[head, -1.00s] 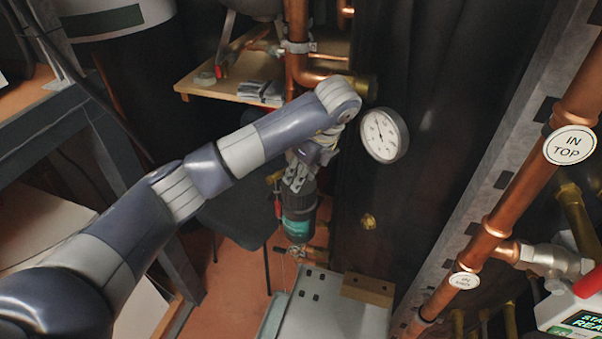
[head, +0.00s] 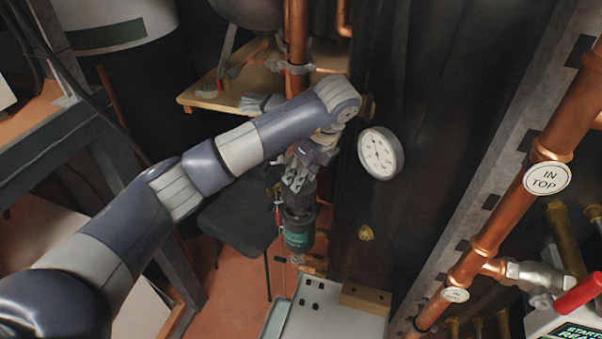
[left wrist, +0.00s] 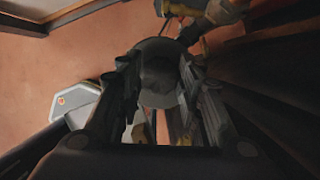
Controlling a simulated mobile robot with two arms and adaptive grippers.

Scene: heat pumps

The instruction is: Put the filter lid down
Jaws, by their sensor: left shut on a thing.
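My left arm reaches in from the left in the head view, and my left gripper (head: 298,180) points down at the dark filter lid (head: 298,198). The gripper is shut on the lid. In the left wrist view the dark round lid (left wrist: 158,75) sits between the two fingers of the gripper (left wrist: 160,95). The filter body (head: 299,238), dark with a green label, is directly below the lid in the head view. I cannot tell whether the lid touches the body or is apart from it. My right gripper is not in view.
A dial gauge (head: 380,154) is close right of my wrist. A wooden shelf (head: 215,98) is behind, a black chair (head: 238,222) left, and copper pipes (head: 480,250) right.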

